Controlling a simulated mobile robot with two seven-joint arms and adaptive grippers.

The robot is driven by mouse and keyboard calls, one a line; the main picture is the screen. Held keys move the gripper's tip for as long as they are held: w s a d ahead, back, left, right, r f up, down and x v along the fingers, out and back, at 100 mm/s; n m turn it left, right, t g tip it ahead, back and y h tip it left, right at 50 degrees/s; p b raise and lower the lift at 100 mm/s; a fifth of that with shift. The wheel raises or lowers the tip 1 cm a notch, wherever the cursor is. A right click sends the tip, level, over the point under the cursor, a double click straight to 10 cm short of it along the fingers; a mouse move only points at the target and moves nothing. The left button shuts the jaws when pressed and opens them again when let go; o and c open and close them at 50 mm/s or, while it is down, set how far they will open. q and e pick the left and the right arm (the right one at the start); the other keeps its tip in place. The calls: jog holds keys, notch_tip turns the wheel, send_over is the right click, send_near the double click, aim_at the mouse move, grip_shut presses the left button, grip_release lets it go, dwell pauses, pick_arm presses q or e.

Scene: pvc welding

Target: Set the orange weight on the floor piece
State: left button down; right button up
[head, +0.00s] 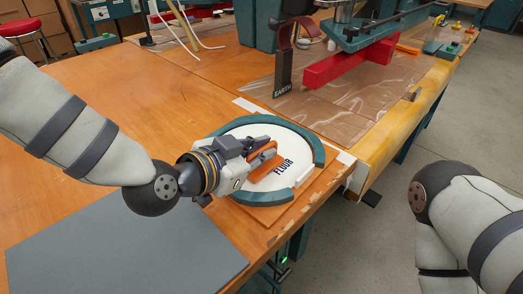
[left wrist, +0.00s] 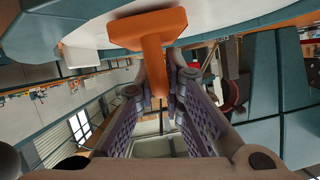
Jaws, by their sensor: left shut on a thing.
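The orange weight (head: 266,172) is in my left gripper (head: 262,151), over the white floor piece (head: 297,150) marked "FLOOR". In the left wrist view the weight (left wrist: 148,27) shows a wide flat base and a narrow stem. The purple fingers of my left gripper (left wrist: 160,80) are shut on that stem. The base is close to the white surface, and I cannot tell whether it touches. The gripper hides part of the weight and the left part of the floor piece. My right arm shows at the right edge of the head view; its gripper is out of view.
Teal curved blocks (head: 313,153) ring the floor piece on a wooden board at the table's edge. A grey mat (head: 120,250) lies in front on the wooden table (head: 110,95). A black "EARTH" post (head: 283,72) and a red bar (head: 345,65) stand behind.

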pick_arm(q)
jog(key=shift+f, duration=0.15)
jog(key=c, duration=1.7)
grip_release()
